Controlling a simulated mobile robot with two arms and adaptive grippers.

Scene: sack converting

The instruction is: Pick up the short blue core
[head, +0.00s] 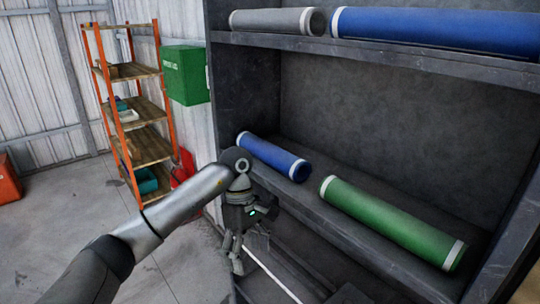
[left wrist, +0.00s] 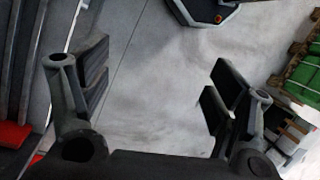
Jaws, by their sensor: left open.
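The short blue core (head: 270,156) lies on the lower shelf of the dark rack, at its left end, with pale bands at both ends. My left gripper (head: 244,258) hangs in front of and below that shelf edge, fingers pointing down, apart from the core. In the left wrist view my left gripper (left wrist: 155,88) is open and empty, its fingers wide apart over the floor. The core does not show in the left wrist view. My right gripper does not show in either view.
A green core (head: 390,220) lies right of the short blue core on the lower shelf (head: 315,200). A grey core (head: 278,21) and a long blue core (head: 440,30) lie on the upper shelf (head: 400,61).

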